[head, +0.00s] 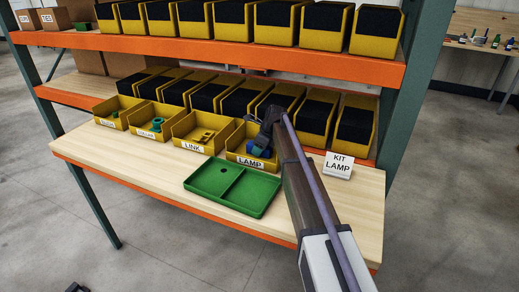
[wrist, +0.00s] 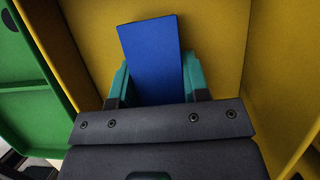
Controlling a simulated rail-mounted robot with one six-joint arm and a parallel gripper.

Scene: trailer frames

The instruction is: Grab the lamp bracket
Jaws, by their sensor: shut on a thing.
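The lamp bracket is a blue piece; in the wrist view the blue bracket (wrist: 152,58) stands between the two teal fingertips, in front of yellow bin walls. My gripper (wrist: 155,85) is shut on it. In the head view my gripper (head: 262,141) reaches down into the yellow bin labelled LAMP (head: 235,143). A bit of blue shows there by the fingers. The bracket's lower part is hidden by the gripper, and I cannot tell whether it touches the bin floor.
An empty green two-compartment tray (head: 268,193) lies in front of the LAMP bin. The LINK bin (head: 178,135) and other yellow bins stand to the left. An orange-edged shelf (head: 230,64) with more bins hangs above.

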